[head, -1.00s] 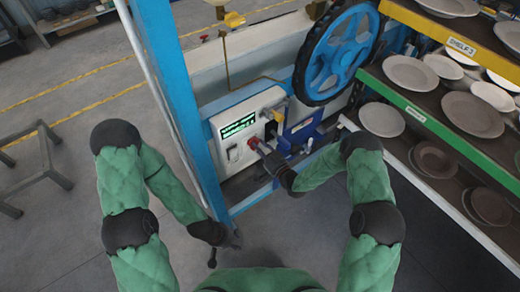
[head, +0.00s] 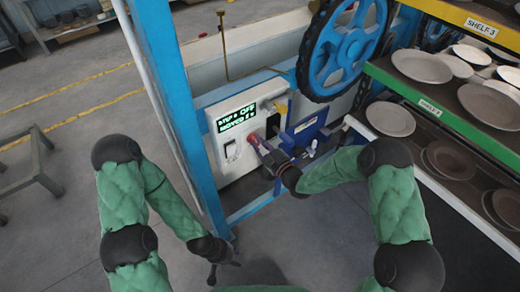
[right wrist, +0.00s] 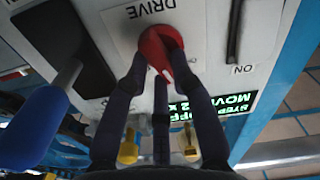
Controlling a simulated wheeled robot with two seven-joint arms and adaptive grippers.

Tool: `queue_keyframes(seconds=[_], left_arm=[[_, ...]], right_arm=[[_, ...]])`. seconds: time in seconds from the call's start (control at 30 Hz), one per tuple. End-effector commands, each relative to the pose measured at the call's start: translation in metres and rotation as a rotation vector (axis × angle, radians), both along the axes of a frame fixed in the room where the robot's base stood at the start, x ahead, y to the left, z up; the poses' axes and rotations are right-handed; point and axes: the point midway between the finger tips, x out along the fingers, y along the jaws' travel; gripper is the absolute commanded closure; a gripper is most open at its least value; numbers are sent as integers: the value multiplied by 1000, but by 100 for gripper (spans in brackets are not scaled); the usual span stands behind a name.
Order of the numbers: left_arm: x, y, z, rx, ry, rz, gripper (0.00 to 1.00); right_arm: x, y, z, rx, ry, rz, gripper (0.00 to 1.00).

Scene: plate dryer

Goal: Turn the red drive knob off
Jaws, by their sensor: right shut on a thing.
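The red drive knob (right wrist: 158,42) sits on the white control panel under the printed word DRIVE in the right wrist view. My right gripper (right wrist: 160,68) is shut on it, with dark fingers on both sides. The fingers cover part of the knob, so its exact setting is hard to read. In the head view the red knob (head: 252,138) shows just beyond my right gripper (head: 262,148). A lit green display (head: 237,118) is above it; its text includes "OFF" and "MOVE". My left gripper (head: 226,270) hangs low over the floor, open and empty.
A white switch (head: 231,151) is left of the knob. A blue vise-like part (head: 308,128) and a large blue handwheel (head: 345,48) are to the right. A blue post (head: 180,110) stands left. Shelves of plates (head: 435,108) flank my right arm.

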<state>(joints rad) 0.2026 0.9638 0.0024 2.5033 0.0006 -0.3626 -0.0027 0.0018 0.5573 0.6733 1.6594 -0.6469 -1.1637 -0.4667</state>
Motion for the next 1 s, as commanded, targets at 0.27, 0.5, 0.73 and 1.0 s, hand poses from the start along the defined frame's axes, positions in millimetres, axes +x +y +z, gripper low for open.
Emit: queue_keyframes(seconds=[0.27, 0.5, 0.73, 1.0], left_arm=[[0, 0, -39, 0, 0, 0, 63], [0, 0, -57, 0, 0, 0, 63], [0, 0, -66, 0, 0, 0, 63], [0, 0, -67, 0, 0, 0, 63]], right_arm=[[-1, 2, -4, -190, -139, 0, 100], [-2, 3, -3, -304, -221, 1, 100], [-2, 3, -2, -362, -261, 1, 100], [-2, 3, 0, -380, -275, 1, 100]])
